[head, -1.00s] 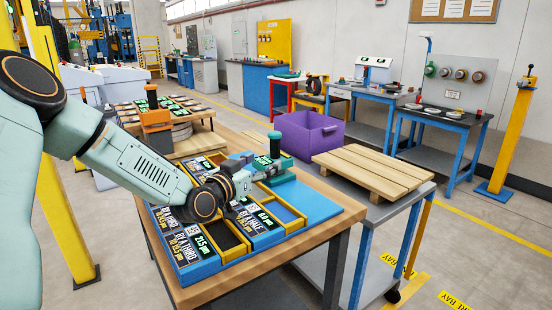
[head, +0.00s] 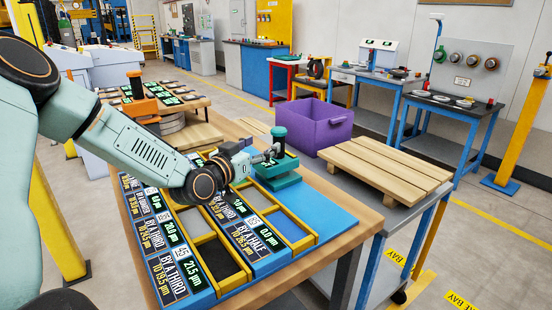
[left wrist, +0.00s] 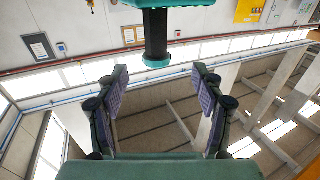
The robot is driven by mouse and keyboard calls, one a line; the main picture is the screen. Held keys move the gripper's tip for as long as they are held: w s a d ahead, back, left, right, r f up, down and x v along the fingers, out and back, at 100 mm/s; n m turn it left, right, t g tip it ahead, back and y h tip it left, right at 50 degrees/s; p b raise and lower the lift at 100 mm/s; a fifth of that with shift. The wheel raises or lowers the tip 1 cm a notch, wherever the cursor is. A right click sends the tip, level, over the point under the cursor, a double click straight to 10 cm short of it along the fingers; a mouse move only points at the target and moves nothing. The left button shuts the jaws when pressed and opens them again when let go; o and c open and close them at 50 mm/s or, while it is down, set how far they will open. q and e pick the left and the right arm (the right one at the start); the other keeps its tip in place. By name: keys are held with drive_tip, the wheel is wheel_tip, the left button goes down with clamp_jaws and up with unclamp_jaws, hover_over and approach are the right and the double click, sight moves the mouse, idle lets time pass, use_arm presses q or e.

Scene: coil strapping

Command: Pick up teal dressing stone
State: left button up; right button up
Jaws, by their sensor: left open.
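The teal dressing stone (head: 283,181) has a wide teal base and an upright post with a dark green knob on top. It stands at the far right end of the blue and yellow rack (head: 310,243) in the head view. My left gripper (head: 267,154) is beside the post, on its left, with the arm coming in from the left. In the left wrist view the open fingers (left wrist: 157,83) stand apart, and the dark post (left wrist: 156,35) hangs from the top edge in line with the gap. My right gripper is out of view.
The rack has dark and grey pads beside labelled cards. An orange-handled block (head: 140,105) stands behind my left arm. A purple bin (head: 318,127) and a wooden pallet (head: 385,168) are to the right. Bare blue surface (head: 318,212) lies right of the stone.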

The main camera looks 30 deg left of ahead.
sight(275, 137)
use_arm(q)
drive_tip(key=shift+w+d+r, duration=0.2)
drive_tip(key=shift+w+d, duration=0.2)
drive_tip(key=shift+w, duration=0.25)
drive_tip(key=shift+w+a+f+b, duration=0.1)
drive_tip(key=shift+w+a+b, duration=0.3)
drive_tip(key=shift+a+b, duration=0.1)
drive_tip(key=shift+w, duration=0.25)
drive_tip(key=shift+w+d+b, duration=0.3)
drive_tip(key=shift+w+d, duration=0.15)
drive_tip(key=shift+w, duration=0.15)
drive_tip(key=w+b, duration=0.1)
drive_tip(key=w, duration=0.2)
drive_tip(key=shift+w+a, duration=0.15)
drive_tip(key=shift+w, duration=0.6)
drive_tip(key=shift+s, duration=0.15)
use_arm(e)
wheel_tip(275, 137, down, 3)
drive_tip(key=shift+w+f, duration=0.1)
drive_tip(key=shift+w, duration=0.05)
